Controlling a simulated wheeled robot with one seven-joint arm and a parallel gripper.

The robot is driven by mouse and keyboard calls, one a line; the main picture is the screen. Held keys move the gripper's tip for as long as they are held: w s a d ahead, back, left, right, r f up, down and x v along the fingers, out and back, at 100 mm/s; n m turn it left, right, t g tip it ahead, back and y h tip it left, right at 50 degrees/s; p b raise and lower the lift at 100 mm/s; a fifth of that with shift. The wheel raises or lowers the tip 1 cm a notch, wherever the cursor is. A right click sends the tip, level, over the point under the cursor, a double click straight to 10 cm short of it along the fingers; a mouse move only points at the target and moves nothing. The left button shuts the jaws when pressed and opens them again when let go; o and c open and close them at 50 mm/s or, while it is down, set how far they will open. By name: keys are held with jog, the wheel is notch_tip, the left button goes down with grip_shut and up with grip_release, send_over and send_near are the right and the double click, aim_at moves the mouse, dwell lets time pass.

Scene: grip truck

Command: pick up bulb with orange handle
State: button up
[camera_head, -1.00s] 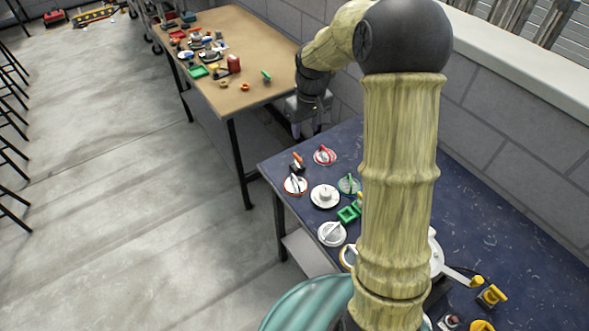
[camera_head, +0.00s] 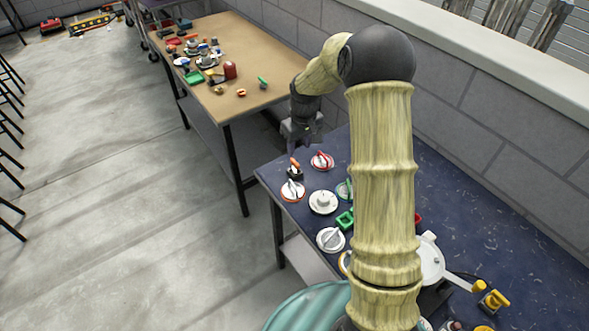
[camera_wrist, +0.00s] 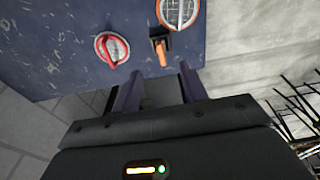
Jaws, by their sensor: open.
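The bulb with the orange handle (camera_head: 295,168) stands near the far left corner of the blue table (camera_head: 460,215) in the head view. In the wrist view, its orange handle (camera_wrist: 162,52) and dark base show just beyond my fingertips, roughly in line with the gap between them. My gripper (camera_wrist: 158,78) is open and empty, its two dark fingers apart. In the head view my gripper (camera_head: 301,146) hangs close above the orange-handled item. I cannot tell the exact height left between them.
A red-handled round piece (camera_head: 322,160) and a white disc with an orange rim (camera_head: 292,191) sit close beside it. More discs and a green block (camera_head: 345,220) lie nearer. A brown table (camera_head: 270,60) with clutter stands behind.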

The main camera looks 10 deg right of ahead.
aim_at(295, 162)
jog(key=f, duration=0.3)
jog(key=w+f, duration=0.1)
jog(key=f, duration=0.1)
jog(key=shift+a+f, duration=0.1)
jog(key=shift+f, duration=0.15)
jog(key=shift+s, duration=0.1)
jog(key=f, duration=0.1)
jog(key=w+f+p, duration=0.1)
jog(key=f, duration=0.2)
jog(key=shift+w+a+p, duration=0.15)
jog(key=shift+a+p, duration=0.2)
jog(key=shift+a, duration=0.05)
jog(key=shift+d+f, duration=0.1)
jog(key=shift+f, duration=0.45)
jog(key=shift+c, duration=0.2)
grip_shut()
